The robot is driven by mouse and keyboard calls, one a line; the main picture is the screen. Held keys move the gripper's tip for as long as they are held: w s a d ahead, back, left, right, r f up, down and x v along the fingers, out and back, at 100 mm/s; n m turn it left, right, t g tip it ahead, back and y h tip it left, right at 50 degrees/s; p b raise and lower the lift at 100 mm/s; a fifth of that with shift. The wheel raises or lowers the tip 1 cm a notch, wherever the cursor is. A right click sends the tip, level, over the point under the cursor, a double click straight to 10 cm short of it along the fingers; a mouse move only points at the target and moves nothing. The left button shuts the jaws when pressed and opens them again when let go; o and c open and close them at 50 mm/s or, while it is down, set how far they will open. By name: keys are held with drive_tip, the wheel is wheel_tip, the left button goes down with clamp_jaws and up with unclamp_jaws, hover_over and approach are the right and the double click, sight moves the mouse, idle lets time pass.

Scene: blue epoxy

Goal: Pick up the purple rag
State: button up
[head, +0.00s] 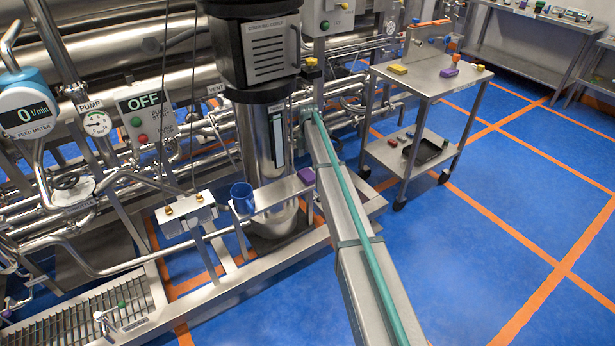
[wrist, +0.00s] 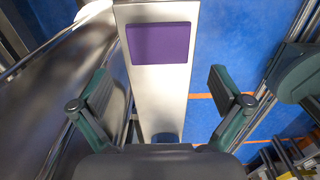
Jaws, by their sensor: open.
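The purple rag (wrist: 159,44) lies as a flat rectangle on a narrow steel shelf (wrist: 160,90). In the head view the rag (head: 307,176) is at the right end of that shelf (head: 280,190), below the black and steel pump. In the wrist view my gripper (wrist: 161,88) is open and empty. Its green fingers appear on either side of the shelf, with the rag in the upper middle, beyond the fingertips. Nothing touches the rag in the wrist view. I cannot clearly make out my gripper in the head view.
A blue mug (head: 242,198) stands on the same shelf, left of the rag. The steel pump column (head: 262,140) rises close behind the shelf. Pipes and control boxes crowd the left. A steel cart (head: 430,78) with small items stands at the right, with open blue floor in front.

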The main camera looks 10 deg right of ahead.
sight(307, 174)
drive_tip(key=shift+a+f+p, duration=0.2)
drive_tip(key=shift+f+p, duration=0.6)
drive_tip(key=shift+f, duration=2.6)
drive_tip(key=shift+c, duration=0.3)
drive_tip(key=c, duration=0.5)
